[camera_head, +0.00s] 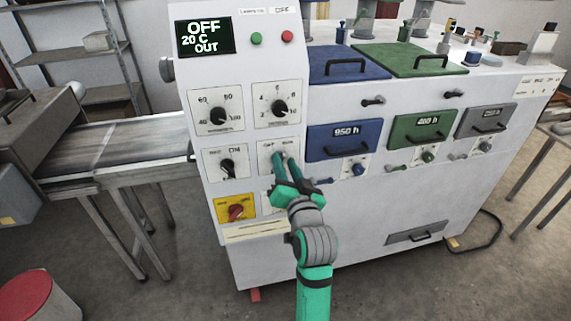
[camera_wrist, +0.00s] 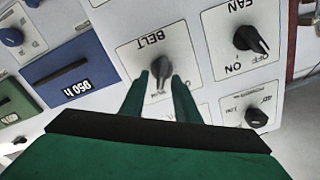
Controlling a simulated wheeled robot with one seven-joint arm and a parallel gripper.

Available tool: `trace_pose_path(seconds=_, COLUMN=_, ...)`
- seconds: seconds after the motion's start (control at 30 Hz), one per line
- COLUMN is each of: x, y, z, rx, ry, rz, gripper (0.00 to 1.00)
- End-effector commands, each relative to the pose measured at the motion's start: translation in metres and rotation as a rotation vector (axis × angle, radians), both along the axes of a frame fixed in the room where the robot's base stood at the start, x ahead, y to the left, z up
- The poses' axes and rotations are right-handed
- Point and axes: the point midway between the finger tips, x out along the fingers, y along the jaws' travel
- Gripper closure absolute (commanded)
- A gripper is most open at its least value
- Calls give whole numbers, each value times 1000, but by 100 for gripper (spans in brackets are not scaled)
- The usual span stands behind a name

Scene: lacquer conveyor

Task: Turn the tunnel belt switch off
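The tunnel belt switch (camera_wrist: 160,68) is a dark grey rotary knob on a white plate marked BELT, upside down in the wrist view. Its narrow end points down in that view, toward small lettering I cannot read clearly. My gripper (camera_wrist: 160,78) has its two green fingers on either side of the knob, with narrow gaps seeming to show, so it looks open around it. In the head view my gripper (camera_head: 280,157) covers most of the belt plate (camera_head: 265,164) on the white machine front, and the knob is hidden there.
A FAN knob (camera_wrist: 248,39) and another knob (camera_wrist: 256,117) sit close by. In the head view, a yellow-plated red switch (camera_head: 236,211) is lower left. The display (camera_head: 205,36) reads OFF, 20 C, OUT. Blue (camera_head: 343,137) and green (camera_head: 416,129) drawers are right.

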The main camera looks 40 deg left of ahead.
Motion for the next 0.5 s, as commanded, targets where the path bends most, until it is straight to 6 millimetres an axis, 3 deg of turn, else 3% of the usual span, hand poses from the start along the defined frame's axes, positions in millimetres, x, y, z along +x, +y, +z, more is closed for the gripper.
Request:
trace_pose_path(seconds=0.37, x=3, y=4, z=0, rx=0, ry=0, rz=1, gripper=71)
trace_pose_path(seconds=0.5, x=4, y=3, z=0, rx=1, ry=0, rz=-3, gripper=100)
